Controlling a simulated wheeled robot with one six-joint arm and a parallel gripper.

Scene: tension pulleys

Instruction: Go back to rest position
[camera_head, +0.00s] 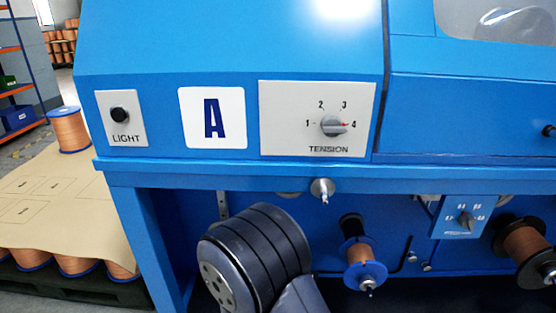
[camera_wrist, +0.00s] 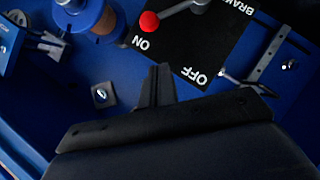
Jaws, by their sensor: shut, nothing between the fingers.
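My gripper (camera_wrist: 160,74) shows in the wrist view as two dark fingers close together, shut with nothing between them. It points toward a blue machine panel, just below a black plate (camera_wrist: 197,54) marked ON, OFF and BRAKE. A lever with a red ball (camera_wrist: 149,21) sits at the ON side of that plate, apart from the fingers. In the head view my dark arm covers the lower middle, in front of the blue machine (camera_head: 230,40); the gripper itself is hidden there.
The machine front carries a tension knob (camera_head: 333,126) and a light button (camera_head: 119,115). Copper spools (camera_head: 360,253) (camera_head: 524,246) stick out below, right of my arm. A pallet with a cardboard sheet (camera_head: 65,190) and another spool (camera_head: 69,131) stands at left.

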